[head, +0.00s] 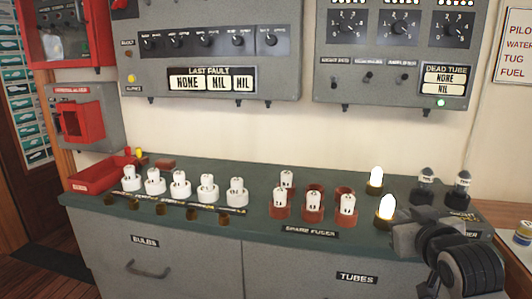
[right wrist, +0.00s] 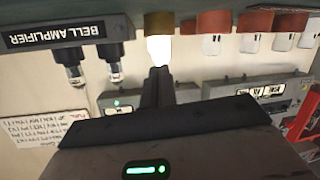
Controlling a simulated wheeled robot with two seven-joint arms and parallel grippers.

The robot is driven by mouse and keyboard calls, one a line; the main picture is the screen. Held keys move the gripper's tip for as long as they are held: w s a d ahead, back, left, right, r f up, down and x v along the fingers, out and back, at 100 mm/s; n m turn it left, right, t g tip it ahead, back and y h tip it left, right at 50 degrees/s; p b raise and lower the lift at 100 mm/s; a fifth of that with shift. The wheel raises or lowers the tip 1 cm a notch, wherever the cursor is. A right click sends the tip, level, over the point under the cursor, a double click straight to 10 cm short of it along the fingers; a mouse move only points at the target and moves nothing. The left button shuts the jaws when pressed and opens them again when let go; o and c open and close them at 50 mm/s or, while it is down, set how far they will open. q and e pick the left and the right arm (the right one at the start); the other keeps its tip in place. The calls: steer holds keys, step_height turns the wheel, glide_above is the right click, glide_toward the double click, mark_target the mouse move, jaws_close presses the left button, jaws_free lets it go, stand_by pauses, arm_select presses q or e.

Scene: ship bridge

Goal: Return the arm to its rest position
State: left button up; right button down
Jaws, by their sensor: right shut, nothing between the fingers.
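My right gripper (head: 400,234) is at the front right of the green counter (head: 250,222), beside the nearer glowing bulb (head: 384,208). In the right wrist view its two dark fingers (right wrist: 160,76) are together with nothing between them. That view looks upside down, and a lit bulb in a brass socket (right wrist: 158,26) shows just beyond the fingertips. I cannot tell whether the fingertips touch it. My right arm (head: 470,268) comes in from the lower right corner. My left gripper is not in view.
A second lit bulb (head: 375,176) stands behind the nearer one. White fuses in red holders (head: 313,214), a row of white bulbs (head: 180,188) and a red tray (head: 95,178) stand further left. Two dark tubes (head: 424,188) stand at the right. Grey panels (head: 215,100) hang above.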

steer(key=s+a+f+g, duration=0.4)
steer(key=s+f+g, duration=0.2)
steer(key=s+f, duration=0.85)
steer(key=s+a+f+n+g+y, duration=0.1)
steer(key=s+a+f+g, duration=0.2)
steer(key=s, duration=0.5)
steer(key=s+f+g, duration=0.3)
steer(key=s+f, duration=0.3)
steer(key=s, duration=0.2)
steer(key=w+a+f+t+y, duration=0.3)
steer(key=w+a+t, duration=0.3)
steer(key=t, duration=0.1)
steer(key=shift+a+f+t+y, duration=0.2)
steer(key=shift+a+t+y, duration=0.05)
steer(key=shift+t+y, duration=0.05)
steer(key=shift+s, duration=0.1)
